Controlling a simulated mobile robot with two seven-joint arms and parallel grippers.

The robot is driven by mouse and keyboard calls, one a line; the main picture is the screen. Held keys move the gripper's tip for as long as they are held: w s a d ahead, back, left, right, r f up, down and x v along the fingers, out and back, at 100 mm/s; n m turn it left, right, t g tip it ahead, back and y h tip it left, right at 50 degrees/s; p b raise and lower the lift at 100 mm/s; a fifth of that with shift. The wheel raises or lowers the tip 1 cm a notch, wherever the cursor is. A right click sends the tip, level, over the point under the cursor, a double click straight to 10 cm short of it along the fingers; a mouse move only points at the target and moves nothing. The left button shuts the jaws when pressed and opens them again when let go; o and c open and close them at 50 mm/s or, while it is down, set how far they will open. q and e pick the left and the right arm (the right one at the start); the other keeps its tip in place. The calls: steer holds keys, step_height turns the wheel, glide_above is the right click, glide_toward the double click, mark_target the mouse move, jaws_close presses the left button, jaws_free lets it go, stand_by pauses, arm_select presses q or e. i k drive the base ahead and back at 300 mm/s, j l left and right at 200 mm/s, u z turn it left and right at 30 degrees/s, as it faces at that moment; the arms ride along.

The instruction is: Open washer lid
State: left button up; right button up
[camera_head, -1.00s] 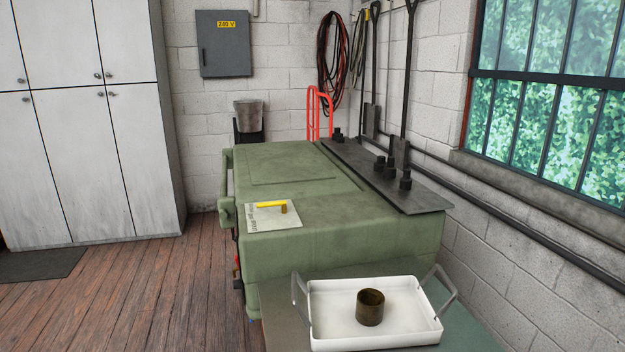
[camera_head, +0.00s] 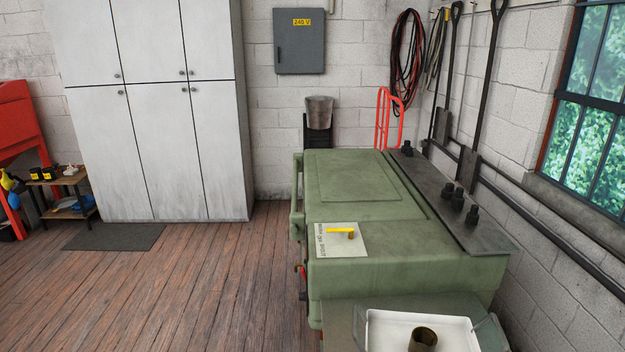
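The washer is a large green cabinet, and its flat green lid (camera_head: 352,178) looks shut. A long handle bar (camera_head: 296,205) runs along the left side of the washer. A pale plate (camera_head: 350,245) with a yellow handle (camera_head: 341,230) and printed lettering sits on the near part of the top. Neither of my grippers is in view.
A white tray (camera_head: 385,335) with a dark brass-coloured cylinder (camera_head: 423,340) sits on a surface at the washer's near end. A dark metal shelf (camera_head: 440,195) with black fittings lines the right side. The wooden floor (camera_head: 190,285) left of the washer is clear. White cabinets (camera_head: 160,130) stand behind.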

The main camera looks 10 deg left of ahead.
mark_target(342, 185)
steer(key=j, duration=1)
steer(key=i+j, duration=0.35)
steer(key=j, duration=0.3)
steer(key=i+j, duration=0.5)
steer(key=i, duration=0.25)
steer(key=i+j, duration=0.9)
steer(key=i+j+z, duration=0.25)
steer(key=z, duration=0.2)
steer(key=i+j+z, duration=0.15)
steer(key=j+z, duration=0.35)
steer(key=l+z, duration=0.1)
steer(key=z, duration=0.2)
